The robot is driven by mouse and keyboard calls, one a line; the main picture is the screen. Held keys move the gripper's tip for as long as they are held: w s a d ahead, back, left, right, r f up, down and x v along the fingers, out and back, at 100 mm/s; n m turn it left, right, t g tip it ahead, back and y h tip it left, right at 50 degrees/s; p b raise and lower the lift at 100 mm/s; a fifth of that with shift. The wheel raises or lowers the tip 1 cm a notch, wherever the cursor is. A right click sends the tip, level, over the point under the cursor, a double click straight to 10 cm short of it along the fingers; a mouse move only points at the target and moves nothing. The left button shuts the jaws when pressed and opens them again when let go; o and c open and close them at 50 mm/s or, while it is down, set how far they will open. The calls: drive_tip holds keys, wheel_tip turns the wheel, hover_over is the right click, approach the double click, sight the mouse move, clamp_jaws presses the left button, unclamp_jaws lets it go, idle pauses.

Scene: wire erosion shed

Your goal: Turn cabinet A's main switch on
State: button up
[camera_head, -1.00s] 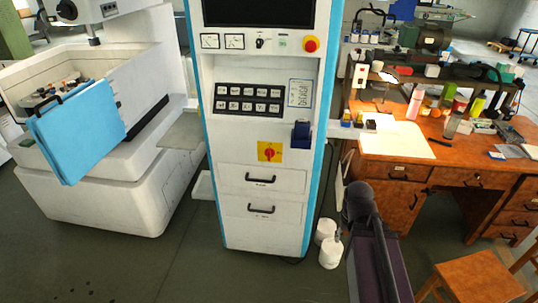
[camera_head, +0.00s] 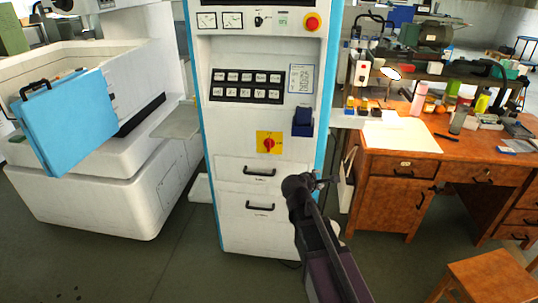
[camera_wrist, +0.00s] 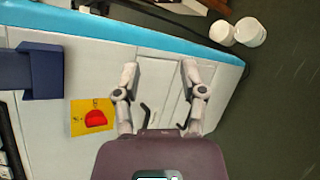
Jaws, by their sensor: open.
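The white cabinet with blue edges (camera_head: 230,125) stands upright in the middle of the head view; no letter A is readable on it. Its main switch (camera_head: 268,144) is a red rotary knob on a yellow plate, above two drawers. The switch also shows in the wrist view (camera_wrist: 96,118), to the left of my fingers; I cannot tell its setting. My gripper (camera_head: 324,180) is right of and below the switch in the head view. In the wrist view my gripper (camera_wrist: 160,70) has its two fingers spread, empty, over the drawer fronts and apart from the knob.
A dark blue box (camera_head: 302,122) juts from the cabinet, right of and above the switch. Black drawer handles (camera_head: 260,172) stick out below it. White containers (camera_wrist: 250,32) stand on the floor. A wooden desk (camera_head: 400,150) is at right, a white machine (camera_head: 90,195) at left.

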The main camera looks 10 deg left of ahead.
drive_tip(key=w+a+n+t+y+b, duration=0.2)
drive_tip(key=w+a+n+t+b, duration=0.25)
drive_tip(key=a+n, duration=0.55)
drive_tip(key=n+t+y+b, duration=0.2)
drive_tip(key=n+t+y, duration=0.15)
drive_tip(key=n, duration=0.35)
approach(269, 143)
drive_tip(key=s+g, duration=0.1)
drive_tip(key=s, duration=0.3)
drive_tip(key=shift+s+a+r, duration=0.15)
drive_tip(key=shift+a+r, duration=0.05)
drive_tip(key=shift+r, duration=0.3)
drive_tip(key=shift+w+d, duration=0.1)
drive_tip(key=shift+w, duration=3.35)
drive_tip(key=shift+w+d, duration=0.15)
drive_tip(key=shift+w, duration=3.3)
drive_tip(key=shift+d, duration=0.1)
clamp_jaws()
